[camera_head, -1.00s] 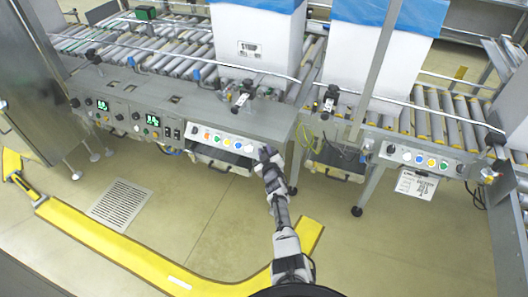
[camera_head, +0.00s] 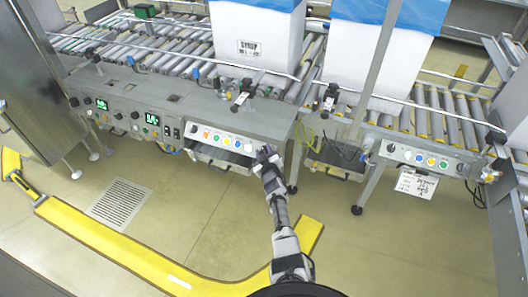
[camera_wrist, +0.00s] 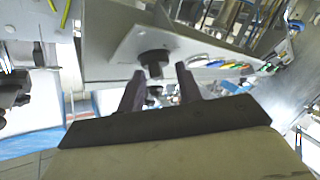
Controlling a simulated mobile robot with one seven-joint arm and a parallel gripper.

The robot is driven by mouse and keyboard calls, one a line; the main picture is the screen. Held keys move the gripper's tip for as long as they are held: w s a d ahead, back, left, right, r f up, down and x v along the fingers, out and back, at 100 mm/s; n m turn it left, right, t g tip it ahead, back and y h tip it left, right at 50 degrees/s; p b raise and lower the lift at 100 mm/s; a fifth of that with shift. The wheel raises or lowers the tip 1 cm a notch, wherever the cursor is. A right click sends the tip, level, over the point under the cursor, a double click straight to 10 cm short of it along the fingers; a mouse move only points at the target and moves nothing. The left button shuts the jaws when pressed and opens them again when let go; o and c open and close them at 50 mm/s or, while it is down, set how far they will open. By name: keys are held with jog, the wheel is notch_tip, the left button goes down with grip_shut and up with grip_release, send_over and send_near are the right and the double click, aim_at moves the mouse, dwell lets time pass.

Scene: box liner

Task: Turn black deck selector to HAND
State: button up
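A black knob (camera_wrist: 153,58) sits on a grey panel in the wrist view, just beyond the fingertips and roughly between them. I take it for the deck selector; its setting and any HAND marking are not readable. My gripper (camera_wrist: 158,85) is open, its two dark fingers apart with nothing visibly held. Contact with the knob cannot be told. In the head view my gripper (camera_head: 266,153) is at the right end of the middle control panel (camera_head: 222,143) and covers that end.
The middle panel has a row of coloured buttons and another black knob (camera_head: 193,128) at its left end. A right panel (camera_head: 425,160) has similar buttons. White boxes (camera_head: 258,45) stand on the roller conveyor behind. Yellow floor marking (camera_head: 130,250) lies on open floor.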

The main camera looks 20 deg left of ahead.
jog(key=shift+r, duration=0.1)
jog(key=shift+s+d+r+p, duration=0.15)
jog(key=shift+s+d+p, duration=0.05)
jog(key=shift+s+p, duration=0.1)
jog(key=p+v, duration=0.5)
jog(key=v, duration=0.8)
dwell(0.4)
dwell(0.6)
